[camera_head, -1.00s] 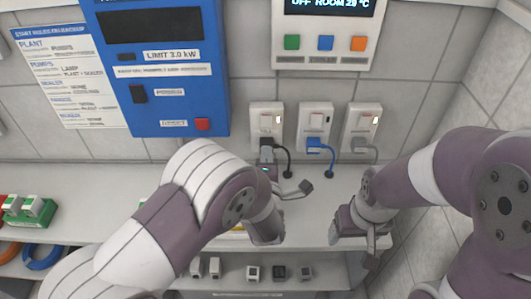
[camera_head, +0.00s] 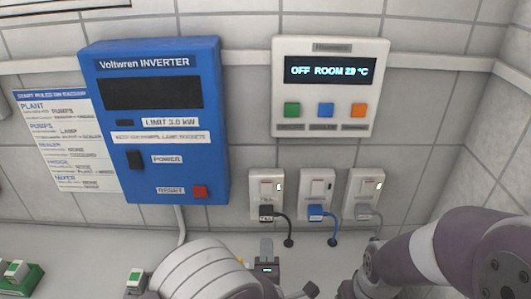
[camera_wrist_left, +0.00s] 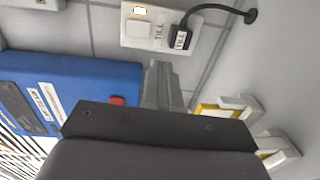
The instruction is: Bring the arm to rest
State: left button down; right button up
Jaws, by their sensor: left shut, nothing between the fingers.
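My left gripper (camera_head: 266,248) points at the wall at bottom centre of the head view, below the left socket and apart from it. Its grey fingers are shut and empty; they also show in the left wrist view (camera_wrist_left: 163,86). My left arm (camera_head: 205,270) reaches in along the bottom edge. My right arm (camera_head: 425,258) comes in from the right, and its fingers are cut off by the bottom edge of the head view.
The blue inverter (camera_head: 158,130) and a white panel (camera_head: 375,110) reading OFF ROOM hang on the wall. Below, three sockets hold a black plug (camera_head: 266,212), a blue plug (camera_head: 316,212) and a grey plug (camera_head: 364,211).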

pick_arm(q)
jog(key=s+d+f+m+g+h, duration=0.1)
jog(key=f+m+g, duration=0.1)
jog(key=f+m, duration=0.1)
jog(key=s+d+f+m+g, duration=0.1)
jog(key=s+f+m+g, duration=0.1)
jog(key=f+m, duration=0.1)
jog(key=s+d+f+m+g+h, duration=0.1)
jog(key=f+m+g, duration=0.2)
jog(key=m, duration=0.1)
jog(key=shift+s+d+h, duration=0.1)
jog(key=shift+s+h, duration=0.2)
jog(key=shift+s, duration=0.05)
jog(key=s+m+g, duration=0.1)
jog(key=s+a+m+g, duration=0.1)
jog(key=m, duration=0.1)
jog(key=s+f+m+g, duration=0.1)
jog(key=shift+s+a+f+m+g, duration=0.1)
jog(key=shift+s+a+m+g, duration=0.1)
jog(key=shift+a+m+g, duration=0.15)
jog(key=s+a+r+m+g+y, duration=0.1)
jog(key=a+r, duration=0.3)
jog(key=a, duration=0.6)
jog(key=s+a+r+m+g+y, duration=0.1)
jog(key=s+a+r+m+g, duration=0.1)
jog(key=a, duration=0.8)
jog(key=shift+s+a+r+g+y, duration=0.15)
jog(key=shift+s+r+g+y, duration=0.15)
jog(key=shift+s+r+g, duration=0.75)
